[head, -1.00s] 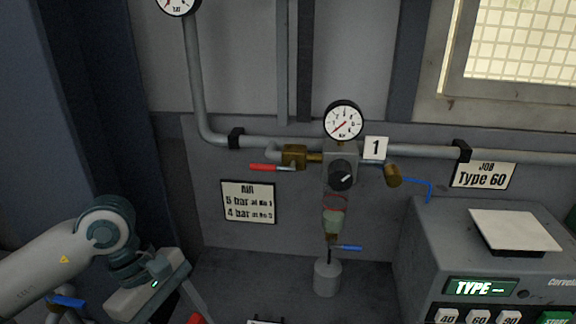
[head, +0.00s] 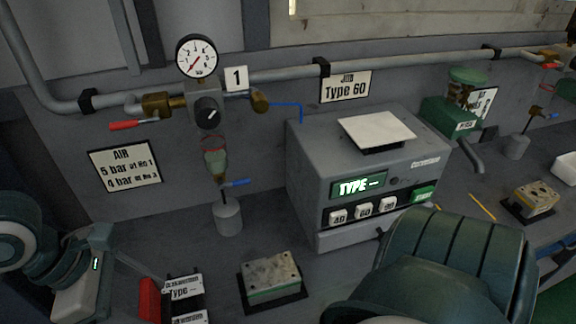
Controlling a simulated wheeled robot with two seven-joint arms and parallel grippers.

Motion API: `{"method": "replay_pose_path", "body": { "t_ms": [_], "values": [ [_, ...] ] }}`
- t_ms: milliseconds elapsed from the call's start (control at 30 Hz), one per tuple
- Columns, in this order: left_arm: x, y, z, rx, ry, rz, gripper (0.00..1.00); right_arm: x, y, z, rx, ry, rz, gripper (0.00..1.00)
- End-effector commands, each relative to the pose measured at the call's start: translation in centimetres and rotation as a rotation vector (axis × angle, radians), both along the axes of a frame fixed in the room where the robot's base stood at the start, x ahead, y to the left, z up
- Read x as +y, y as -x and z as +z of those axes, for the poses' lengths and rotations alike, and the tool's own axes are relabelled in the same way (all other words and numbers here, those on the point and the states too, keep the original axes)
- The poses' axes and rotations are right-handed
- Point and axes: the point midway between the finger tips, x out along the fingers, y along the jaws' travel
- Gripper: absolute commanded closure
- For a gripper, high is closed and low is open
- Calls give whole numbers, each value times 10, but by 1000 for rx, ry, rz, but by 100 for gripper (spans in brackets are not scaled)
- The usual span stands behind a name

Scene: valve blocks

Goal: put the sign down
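A small dark sign or holder with white labels, one reading "Type" (head: 183,290), stands at the bottom left on the bench, partly cut by the frame edge. A red piece (head: 150,301) is beside its left side. My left gripper (head: 138,272) comes in from the lower left, with a thin finger reaching toward the red piece. I cannot tell whether it touches or holds anything. My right arm fills the bottom right; its gripper is not in view. Fixed wall signs are the "AIR" sign (head: 125,165), the "Type 60" sign (head: 345,87) and the "1" tag (head: 236,79).
A grey cabinet (head: 305,170) with a "TYPE" display (head: 358,186) and a white plate (head: 377,129) on top stands mid-bench. A metal block (head: 271,276) lies before it, another block (head: 535,197) at right. A gauge (head: 197,56) and red-handled valve (head: 128,125) are on the wall pipe.

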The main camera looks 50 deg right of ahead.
Motion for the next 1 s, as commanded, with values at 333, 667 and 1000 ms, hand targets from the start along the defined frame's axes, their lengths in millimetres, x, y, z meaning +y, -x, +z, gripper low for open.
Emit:
{"method": "replay_pose_path", "body": {
  "t_ms": [333, 667, 1000],
  "values": [
    [1, -1, 0, 0, 0, 1, 66, 0, 0, 1, 0, 0, 0, 100],
    [31, -20, -17, 4, -3, 7, 66, 1, 0, 21, 0, -1, 0, 100],
    [82, -54, -55, 3, -3, 6, 66, 2, 0, 52, 0, -2, 0, 100]
  ]
}}
